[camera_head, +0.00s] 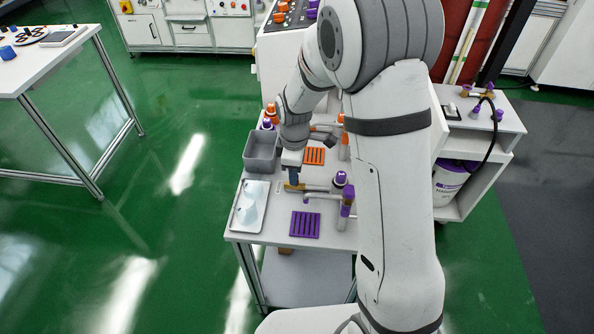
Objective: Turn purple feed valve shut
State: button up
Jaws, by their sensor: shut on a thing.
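My gripper (293,184) is low over the white work table, pointing down and shut on a small brass-coloured piece (306,188) that extends to the right. I cannot tell whether this piece is a loose tool or part of a valve. Just right of it stands a tap with a purple body (347,197) and a grey spout (318,196) over a purple slotted grate (304,225). On the side bench at right, a brass fitting (479,93) carries an orange knob and a purple knob (490,87). Which purple part is the feed valve, and its handle's position, is unclear.
A grey bin (261,151) and a white tray (250,207) lie left of my gripper. An orange slotted grate (314,156) and an orange tap (343,145) are behind it. A dark hose (493,140) runs down to a white bucket (449,184). My arm hides the table's right side.

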dwell(0.3)
jog(key=o, duration=1)
notch_tip(320, 180, up, 7)
jog(key=shift+r, duration=0.4)
